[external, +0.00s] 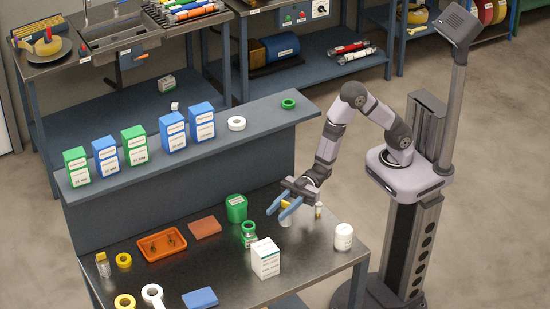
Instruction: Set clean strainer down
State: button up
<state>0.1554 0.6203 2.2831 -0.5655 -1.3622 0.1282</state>
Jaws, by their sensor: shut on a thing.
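My gripper (275,208) is above the right half of the metal workbench (205,262), its blue fingers pointing down and left. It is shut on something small. A small pale piece with a yellow top (286,217) shows at the fingers. It may be the clean strainer, but it is too small and partly covered to be sure. I cannot tell whether it touches the bench. A green-topped jar (249,236) and a white box (265,258) stand to the left of and below the gripper.
A green canister (236,208), a white bottle (343,237) and a small vial (318,210) stand near the gripper. An orange tray (147,257) holds small dark parts at left. A shelf (262,118) with boxes runs behind. The bench front centre has free room.

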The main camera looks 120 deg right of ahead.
jog(key=shift+f, duration=0.1)
notch_tip(320, 180, down, 4)
dwell(0.5)
jog(key=shift+f, duration=0.1)
jog(key=shift+f, duration=0.35)
jog(key=shift+f+b, duration=0.15)
jog(key=shift+b, duration=0.35)
jog(key=o, duration=1.1)
jog(key=shift+c, duration=0.2)
